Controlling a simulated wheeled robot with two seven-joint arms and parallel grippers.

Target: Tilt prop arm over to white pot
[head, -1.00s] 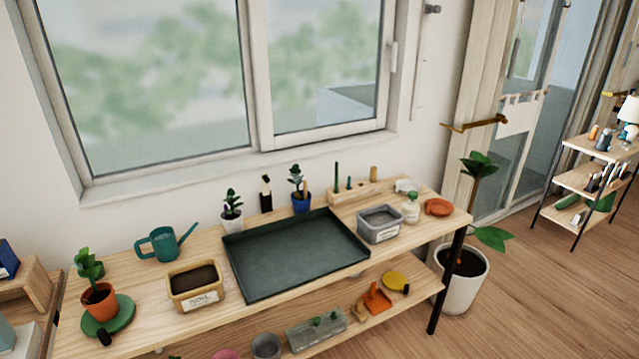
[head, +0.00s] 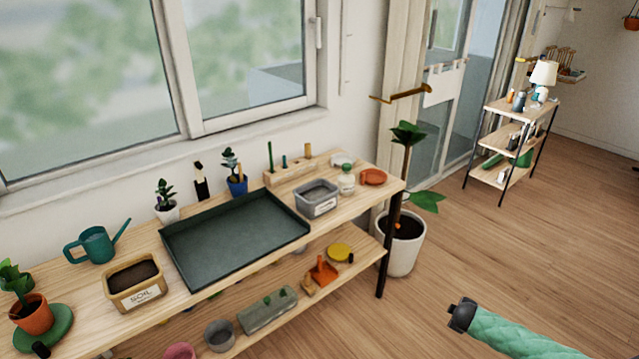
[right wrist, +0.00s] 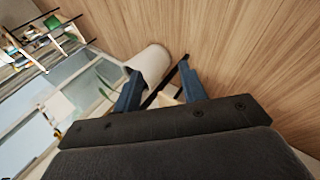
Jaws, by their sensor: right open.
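A brass-coloured prop arm (head: 400,93) sticks out from the wall by the window frame, roughly level, above a tall plant. The white pot (head: 402,258) stands on the floor right of the bench and holds that plant. In the right wrist view the white pot (right wrist: 150,62) shows tilted, beyond and between the blue fingers. My right gripper (right wrist: 160,82) is open, with nothing visibly held. In the head view a mint-green padded arm part with a black end, likely mine, comes in at lower right; no fingers show there. My left gripper is out of view.
A wooden bench (head: 232,305) under the window carries a dark tray (head: 235,238), a soil box (head: 135,285), a watering can (head: 95,245) and small plants. A shelf cart (head: 512,140) stands at the back right. The wooden floor (head: 480,240) between is clear.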

